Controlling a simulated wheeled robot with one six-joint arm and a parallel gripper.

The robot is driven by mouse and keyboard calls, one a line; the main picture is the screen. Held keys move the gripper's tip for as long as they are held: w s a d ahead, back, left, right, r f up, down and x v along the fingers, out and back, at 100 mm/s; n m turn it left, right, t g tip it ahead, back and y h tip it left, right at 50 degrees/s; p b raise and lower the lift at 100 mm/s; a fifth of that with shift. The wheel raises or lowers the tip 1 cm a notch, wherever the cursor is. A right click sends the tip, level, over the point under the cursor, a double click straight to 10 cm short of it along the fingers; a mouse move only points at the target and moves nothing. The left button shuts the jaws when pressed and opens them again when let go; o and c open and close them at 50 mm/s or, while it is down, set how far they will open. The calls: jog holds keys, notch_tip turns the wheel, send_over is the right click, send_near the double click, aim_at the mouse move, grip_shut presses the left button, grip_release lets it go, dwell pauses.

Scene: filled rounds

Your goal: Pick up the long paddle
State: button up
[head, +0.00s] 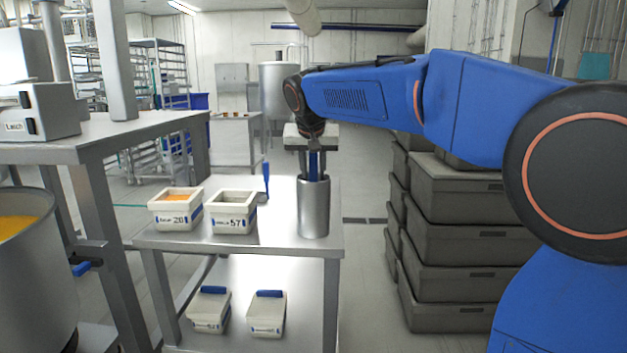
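A tall steel cylinder (313,212) stands upright at the right end of the steel table. A blue upright handle (313,165) rises out of it, and its lower part is hidden inside. This looks like the long paddle. My gripper (313,172) comes down from above, with its two fingers on either side of the blue handle, just over the cylinder's rim. I cannot tell whether the fingers touch the handle or stand slightly apart from it. The handle's top is hidden by my gripper's body.
Two labelled white tubs, one with orange contents (176,211) and one beside it (231,214), stand left of the cylinder. A smaller blue utensil (266,180) is behind them. Stacked grey crates (462,245) are at the right. Two blue-topped tubs sit on the lower shelf.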

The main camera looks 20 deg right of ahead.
aim_at(313, 172)
jog(key=x, duration=0.4)
jog(key=shift+w, duration=0.2)
jog(key=shift+r, duration=0.1)
grip_shut()
jog(key=shift+r, duration=0.1)
